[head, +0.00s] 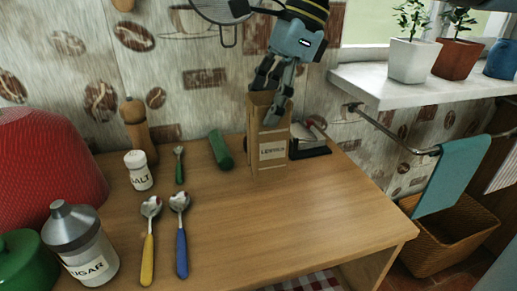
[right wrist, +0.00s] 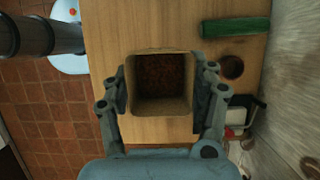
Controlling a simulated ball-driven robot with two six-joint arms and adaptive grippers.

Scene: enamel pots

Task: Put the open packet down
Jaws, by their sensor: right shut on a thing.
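The open packet (head: 270,150) is a tall tan paper packet with a lentils label. It stands upright at the back of the wooden table, its base at or very near the tabletop; I cannot tell whether it touches. My right gripper (head: 270,98) comes down from above and is shut on its upper part. In the right wrist view the packet (right wrist: 160,105) shows its open top, with dark brown contents inside, between the two fingers of my right gripper (right wrist: 162,85). My left gripper is not in view.
A green cylinder (head: 221,150) lies left of the packet, and a dark-based metal object (head: 310,140) stands close on its right. Spoons (head: 181,240), a salt shaker (head: 139,172) and a sugar tin (head: 82,245) are at left. The table's front right (head: 320,220) is clear.

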